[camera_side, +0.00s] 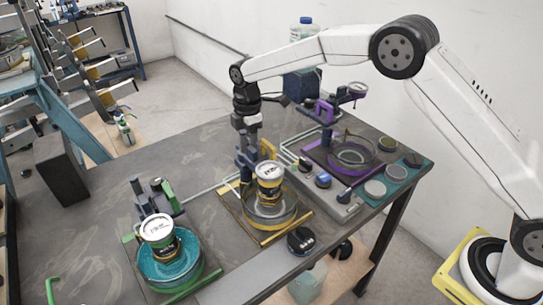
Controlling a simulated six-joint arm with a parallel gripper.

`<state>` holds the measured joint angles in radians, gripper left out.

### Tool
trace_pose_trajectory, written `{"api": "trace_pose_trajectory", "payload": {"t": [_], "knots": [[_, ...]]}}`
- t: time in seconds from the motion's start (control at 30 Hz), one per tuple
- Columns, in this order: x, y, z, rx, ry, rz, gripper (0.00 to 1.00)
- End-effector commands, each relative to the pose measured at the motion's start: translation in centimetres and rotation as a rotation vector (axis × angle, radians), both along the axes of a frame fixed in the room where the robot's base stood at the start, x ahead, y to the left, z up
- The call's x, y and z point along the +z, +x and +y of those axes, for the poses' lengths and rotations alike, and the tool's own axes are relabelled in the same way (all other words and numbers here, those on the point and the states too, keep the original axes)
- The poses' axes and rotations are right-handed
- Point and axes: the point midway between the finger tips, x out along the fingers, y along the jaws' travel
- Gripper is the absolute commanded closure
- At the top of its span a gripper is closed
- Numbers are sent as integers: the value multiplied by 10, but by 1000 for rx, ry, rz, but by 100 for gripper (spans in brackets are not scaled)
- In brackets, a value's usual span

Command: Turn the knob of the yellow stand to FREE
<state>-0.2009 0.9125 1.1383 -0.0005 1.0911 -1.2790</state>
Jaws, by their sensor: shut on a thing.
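The yellow stand (294,229) is on the table in the middle, with a glass dish (264,217) on its base. A can-like unit with a white top (268,172) is held above the dish. My gripper (246,172) points down at the stand's back left, behind the white-topped unit. It is shut on the stand's knob, which is mostly hidden by the fingers. The knob's markings and the word FREE are too small or covered to read.
A green stand (215,275) with a teal dish is at front left, close by. A purple stand (343,178) is behind at right. A control box with several knobs (340,205) and a teal tray with discs (428,168) are right.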

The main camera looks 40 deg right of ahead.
Motion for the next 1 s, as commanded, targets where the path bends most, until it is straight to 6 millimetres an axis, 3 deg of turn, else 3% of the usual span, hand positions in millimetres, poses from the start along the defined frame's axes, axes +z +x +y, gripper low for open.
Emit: {"api": "trace_pose_trajectory", "payload": {"t": [0.47, 0.5, 0.6, 1.0], "knots": [[1, 1, 1, 22, 2, -3, 100], [1, 1, 1, 22, 2, -3, 52], [1, 0, 1, 21, 2, -2, 23], [3, 0, 0, 21, 1, -1, 23]]}}
